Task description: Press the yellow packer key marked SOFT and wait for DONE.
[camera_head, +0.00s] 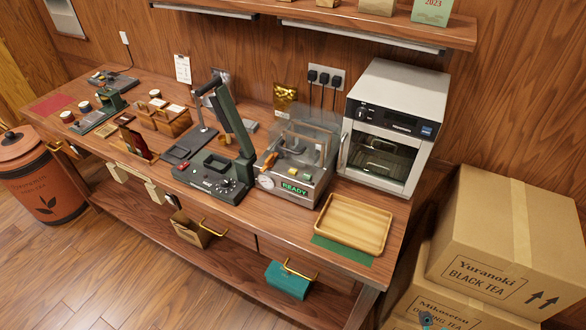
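The packer (298,165) is a grey metal machine with a clear cover, standing on the wooden bench between a dark green lever press and a silver oven. Its lit green display (294,188) reads READY, with a round white gauge (266,182) to its left. Small coloured parts, including a red-orange one (271,160), show on its left side. The yellow key and its SOFT marking are too small to make out for certain. My gripper is not clearly in view; a small dark and teal part shows at the bottom edge, and I cannot tell what it is.
The dark green lever press (215,175) stands close left of the packer, the oven (390,125) close right. A wooden tray (353,222) lies on the bench's front right. Cardboard boxes (510,240) stack at the right. Floor at the lower left is clear.

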